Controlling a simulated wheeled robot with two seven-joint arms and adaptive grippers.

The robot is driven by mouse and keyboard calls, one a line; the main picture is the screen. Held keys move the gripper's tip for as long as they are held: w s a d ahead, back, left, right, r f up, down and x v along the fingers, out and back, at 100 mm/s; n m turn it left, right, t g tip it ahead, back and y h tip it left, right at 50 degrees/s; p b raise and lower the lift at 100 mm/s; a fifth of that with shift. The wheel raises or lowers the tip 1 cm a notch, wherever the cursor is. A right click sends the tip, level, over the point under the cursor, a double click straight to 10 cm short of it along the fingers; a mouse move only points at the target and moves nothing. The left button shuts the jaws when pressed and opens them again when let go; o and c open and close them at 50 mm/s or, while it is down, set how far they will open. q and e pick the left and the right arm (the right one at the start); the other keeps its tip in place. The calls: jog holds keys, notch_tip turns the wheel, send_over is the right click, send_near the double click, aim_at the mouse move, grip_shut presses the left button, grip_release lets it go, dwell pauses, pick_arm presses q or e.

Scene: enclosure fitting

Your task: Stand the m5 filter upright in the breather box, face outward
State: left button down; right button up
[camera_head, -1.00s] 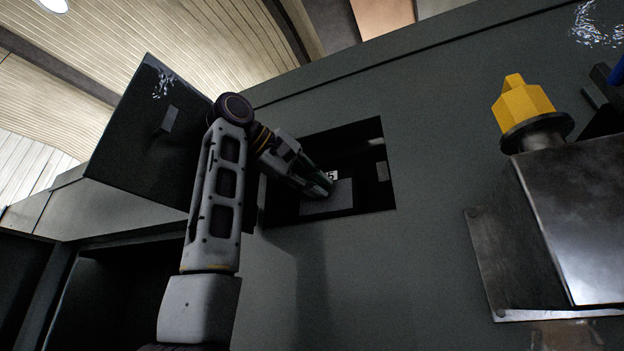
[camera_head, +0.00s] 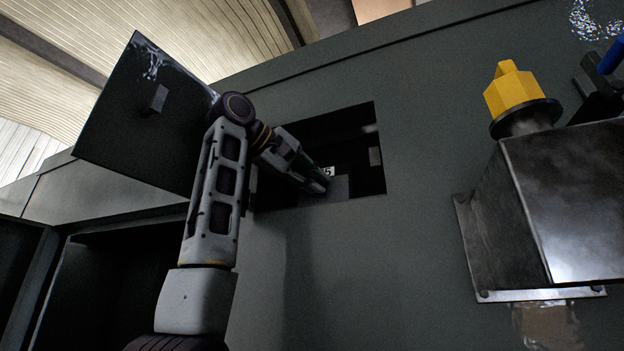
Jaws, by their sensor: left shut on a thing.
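The breather box (camera_head: 364,120) is a dark rectangular opening in the grey-green wall, near the middle of the head view. My left gripper (camera_head: 322,183) reaches into it from the left and is shut on the m5 filter (camera_head: 338,188). The filter shows as a grey panel at the lower middle of the opening, with a white label (camera_head: 328,171) ending in "5" just above the fingertips. The fingers and the dark interior hide part of the filter, so I cannot tell whether it rests on the box floor. My right gripper is not in view.
An open hinged door (camera_head: 140,125) with a small handle stands left of the opening. A metal housing (camera_head: 560,200) and a yellow knob (camera_head: 515,90) stick out at the right. A larger dark opening (camera_head: 110,290) is at the lower left. The wall below the box is clear.

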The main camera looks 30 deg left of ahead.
pick_arm(q)
jog(key=shift+f, duration=0.3)
jog(key=c, duration=1.3)
grip_release()
jog(key=shift+w, duration=0.15)
jog(key=shift+r, duration=0.25)
